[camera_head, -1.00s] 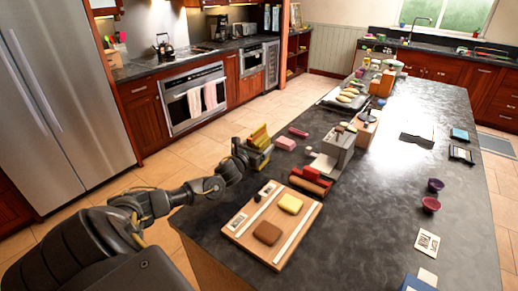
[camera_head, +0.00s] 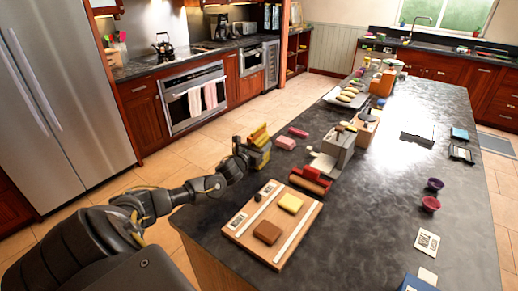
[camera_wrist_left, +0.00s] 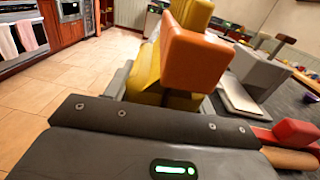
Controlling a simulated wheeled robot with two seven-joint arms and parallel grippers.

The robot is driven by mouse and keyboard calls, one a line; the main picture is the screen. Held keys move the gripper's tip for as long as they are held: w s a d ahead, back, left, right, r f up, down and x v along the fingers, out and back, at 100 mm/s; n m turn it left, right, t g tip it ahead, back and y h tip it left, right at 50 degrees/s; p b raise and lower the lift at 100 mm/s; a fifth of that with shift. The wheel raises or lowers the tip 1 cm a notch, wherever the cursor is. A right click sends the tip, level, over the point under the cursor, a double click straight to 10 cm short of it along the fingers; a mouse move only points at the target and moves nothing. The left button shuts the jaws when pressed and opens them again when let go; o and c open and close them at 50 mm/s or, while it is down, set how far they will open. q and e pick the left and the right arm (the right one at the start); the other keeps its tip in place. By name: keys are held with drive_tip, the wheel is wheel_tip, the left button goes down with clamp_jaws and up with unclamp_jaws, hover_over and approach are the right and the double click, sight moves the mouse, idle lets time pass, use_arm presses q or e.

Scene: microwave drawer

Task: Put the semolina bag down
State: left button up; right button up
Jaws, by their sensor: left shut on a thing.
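My left gripper (camera_head: 250,154) is at the left edge of the dark island counter (camera_head: 375,195). It is shut on a yellow bag (camera_head: 259,134), which I take to be the semolina bag. In the left wrist view the yellow bag (camera_wrist_left: 146,72) stands roughly upright between the fingers, with an orange block-like part (camera_wrist_left: 196,60) in front of it. The gripper body hides the lower part of the bag, so I cannot tell whether it touches the counter. My right gripper is not in view.
A cutting board (camera_head: 238,229) with a brown and a yellow block lies nearer on the counter. A pink block (camera_head: 285,143), red rolls (camera_head: 310,178) and a grey appliance (camera_head: 337,150) stand right of the gripper. The counter's right middle is mostly clear.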

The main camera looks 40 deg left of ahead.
use_arm(q)
drive_tip(key=shift+r, duration=0.15)
drive_tip(key=shift+r+b, duration=0.55)
drive_tip(key=shift+r, duration=0.15)
drive_tip(key=s+a+r+b, duration=0.1)
drive_tip(key=r, duration=0.1)
drive_tip(key=s+a+r, duration=0.1)
drive_tip(key=r, duration=0.1)
drive_tip(key=s+a+r+b, duration=0.1)
drive_tip(key=r, duration=0.2)
drive_tip(key=shift+s+a+b, duration=0.2)
drive_tip(key=shift+a+b, duration=0.15)
drive_tip(key=shift+a, duration=0.05)
drive_tip(key=s+a+r+b, duration=0.1)
drive_tip(key=s+a+r, duration=0.1)
drive_tip(key=s+a, duration=0.1)
drive_tip(key=shift+s+a+r+b, duration=0.1)
drive_tip(key=shift+s+a+b, duration=0.1)
drive_tip(key=shift+b, duration=0.2)
drive_tip(key=shift+c, duration=0.8)
drive_tip(key=shift+s+a+r+p, duration=0.25)
drive_tip(key=shift+s+a+r, duration=0.35)
drive_tip(key=shift+s+a, duration=0.15)
drive_tip(key=shift+s+a+r+p, duration=0.2)
drive_tip(key=shift+s+a+r, duration=0.4)
drive_tip(key=shift+a, duration=0.2)
drive_tip(key=shift+s+f, duration=0.1)
drive_tip(key=shift+f, duration=0.05)
